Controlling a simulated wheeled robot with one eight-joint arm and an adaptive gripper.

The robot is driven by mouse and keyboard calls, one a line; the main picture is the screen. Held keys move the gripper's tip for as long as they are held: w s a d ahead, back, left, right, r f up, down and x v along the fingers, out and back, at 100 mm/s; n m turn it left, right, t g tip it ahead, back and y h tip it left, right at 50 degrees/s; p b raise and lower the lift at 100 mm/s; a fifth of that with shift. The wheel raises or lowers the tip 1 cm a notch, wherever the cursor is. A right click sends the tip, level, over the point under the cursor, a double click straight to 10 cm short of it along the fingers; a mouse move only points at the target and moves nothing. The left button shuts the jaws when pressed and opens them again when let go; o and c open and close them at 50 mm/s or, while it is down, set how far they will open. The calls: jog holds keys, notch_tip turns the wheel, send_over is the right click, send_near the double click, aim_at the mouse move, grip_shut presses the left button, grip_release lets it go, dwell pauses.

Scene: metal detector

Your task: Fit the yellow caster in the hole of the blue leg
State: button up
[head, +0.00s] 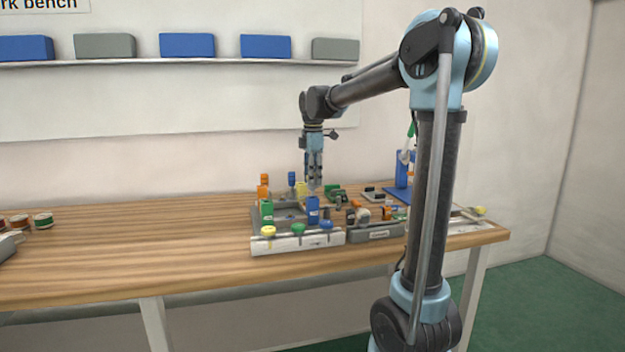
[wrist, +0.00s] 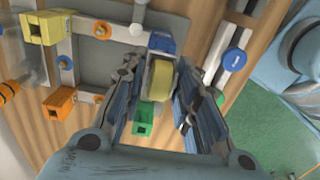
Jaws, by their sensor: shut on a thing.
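My gripper (head: 314,186) points down over the grey tray in the head view. The caster is too small or hidden to make out in the head view. The blue leg (head: 313,210) stands upright in the tray, just below my gripper. In the wrist view the blue leg (wrist: 161,43) shows just beyond the caster, which partly covers it. Its hole is not visible, and I cannot tell whether caster and leg touch.
A green leg (head: 267,212) stands to the left, with a yellow leg (wrist: 45,28) and orange pieces nearby. A white front rack (head: 297,244) carries yellow, green and blue round-topped pieces. A grey bin (head: 374,234) stands to the right. The left bench (head: 130,250) is mostly clear.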

jog(key=shift+f, duration=1.1)
dwell(1.8)
jog(key=shift+m, duration=1.5)
jog(key=o, duration=1)
jog(key=shift+o, duration=1.2)
jog(key=shift+r, duration=3.7)
